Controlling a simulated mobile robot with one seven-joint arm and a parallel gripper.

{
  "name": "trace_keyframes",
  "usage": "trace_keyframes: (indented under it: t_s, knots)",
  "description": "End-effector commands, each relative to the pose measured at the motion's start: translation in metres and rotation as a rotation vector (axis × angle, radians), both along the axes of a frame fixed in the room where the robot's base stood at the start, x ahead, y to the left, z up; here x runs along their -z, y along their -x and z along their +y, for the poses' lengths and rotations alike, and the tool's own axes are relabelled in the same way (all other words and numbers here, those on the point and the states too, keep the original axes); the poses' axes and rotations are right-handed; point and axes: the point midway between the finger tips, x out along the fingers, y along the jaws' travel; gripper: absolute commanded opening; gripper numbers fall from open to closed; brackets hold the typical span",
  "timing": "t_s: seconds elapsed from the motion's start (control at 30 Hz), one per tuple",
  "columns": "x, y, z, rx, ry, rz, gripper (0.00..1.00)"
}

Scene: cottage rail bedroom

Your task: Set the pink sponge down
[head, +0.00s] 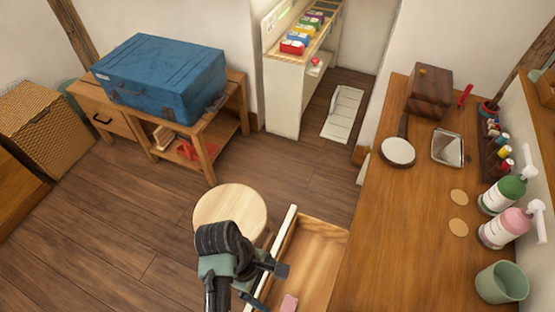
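The pink sponge (289,303) shows at the bottom edge of the head view, over the floor of the open wooden drawer (318,246). Its lower part is cut off by the picture edge. My gripper (271,287) is over the drawer's left side, just left of the sponge. Its two fingers look spread apart, and I see nothing between them. The sponge appears apart from the fingers. I cannot tell for sure whether it rests on the drawer floor.
A round stool (230,205) stands beside the drawer. The wooden counter (385,235) on the right holds a mirror (398,151), a metal tray (448,147), a box (430,90), pump bottles (505,228) and a green cup (501,283). Its middle is clear. A blue case (160,75) is at left.

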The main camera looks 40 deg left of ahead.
Motion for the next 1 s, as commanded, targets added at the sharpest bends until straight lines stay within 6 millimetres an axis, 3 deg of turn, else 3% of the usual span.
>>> trace_keyframes:
  t_s: [0.37, 0.47, 0.57, 0.67, 0.8, 0.87, 0.9, 1.0]
  knots:
    - [-0.008, 0.000, 0.004, 0.003, -0.004, -0.005, 0.91]
    - [-0.018, -0.018, 0.011, 0.041, -0.062, -0.062, 0.91]
    - [-0.047, -0.061, 0.027, 0.139, -0.202, -0.205, 0.91]
    - [-0.099, -0.121, 0.040, 0.275, -0.405, -0.406, 0.91]
    - [-0.195, -0.195, 0.040, 0.456, -0.709, -0.694, 0.91]
    - [-0.240, -0.219, 0.033, 0.523, -0.837, -0.809, 0.91]
    - [-0.272, -0.232, 0.027, 0.561, -0.923, -0.884, 0.91]
    - [-0.353, -0.254, 0.005, 0.638, -1.140, -1.063, 0.91]
